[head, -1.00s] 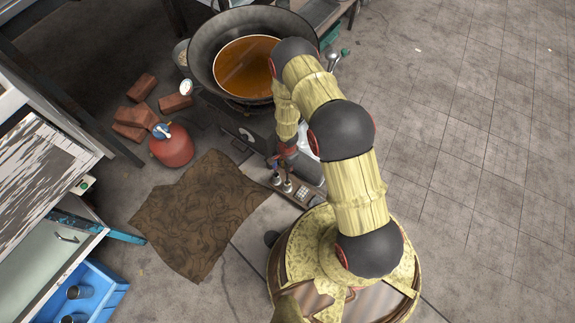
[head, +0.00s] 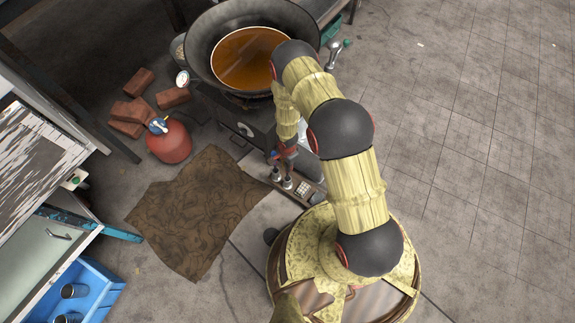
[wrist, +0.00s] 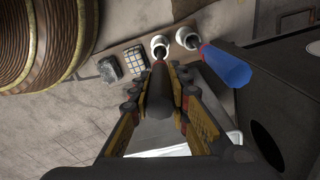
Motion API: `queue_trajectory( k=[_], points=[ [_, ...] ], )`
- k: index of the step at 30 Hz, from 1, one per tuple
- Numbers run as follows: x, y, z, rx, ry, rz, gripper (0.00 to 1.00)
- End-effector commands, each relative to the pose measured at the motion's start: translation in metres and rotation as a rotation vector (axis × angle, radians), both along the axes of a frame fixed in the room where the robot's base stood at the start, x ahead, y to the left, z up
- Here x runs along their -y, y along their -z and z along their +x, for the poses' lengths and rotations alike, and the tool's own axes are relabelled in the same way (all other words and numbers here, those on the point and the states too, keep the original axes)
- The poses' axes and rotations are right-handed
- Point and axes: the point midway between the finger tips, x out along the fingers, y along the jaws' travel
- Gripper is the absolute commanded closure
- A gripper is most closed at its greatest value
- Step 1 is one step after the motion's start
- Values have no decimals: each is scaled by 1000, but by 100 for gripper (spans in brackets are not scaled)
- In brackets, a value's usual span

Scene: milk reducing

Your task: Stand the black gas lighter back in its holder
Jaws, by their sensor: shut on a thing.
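My gripper (wrist: 164,80) is shut on the black gas lighter (wrist: 163,98), which lies between the two fingers in the wrist view. The lighter's thin end points at a white-rimmed round holder (wrist: 158,42). Its tip overlaps the holder's mouth in the picture; I cannot tell whether it is inside. A second such holder (wrist: 187,36) stands beside it, with a blue and red lighter (wrist: 226,66) at it. In the head view my gripper (head: 287,157) is above the two small holders (head: 287,182), and the black lighter is hard to make out.
A keypad-like block (wrist: 134,59) and a dark block (wrist: 109,68) sit on the same strip as the holders. The black stove (head: 245,125) with a wok (head: 203,50) of orange liquid stands behind. A red gas cylinder (head: 170,142) and a brown mat (head: 195,215) lie left.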

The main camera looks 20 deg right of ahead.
Motion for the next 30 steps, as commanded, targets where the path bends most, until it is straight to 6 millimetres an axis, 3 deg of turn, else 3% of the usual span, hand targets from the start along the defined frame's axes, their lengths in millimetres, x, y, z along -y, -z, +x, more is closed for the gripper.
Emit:
queue_trajectory(
  k=[6, 7, 18, 30],
  points=[
    [0, 0, 0, 0, 0, 0, 100],
    [0, 0, 0, 0, 0, 0, 82],
    [0, 0, 0, 0, 0, 0, 61],
    [0, -7, 1, 0, 0, 0, 61]
  ],
)
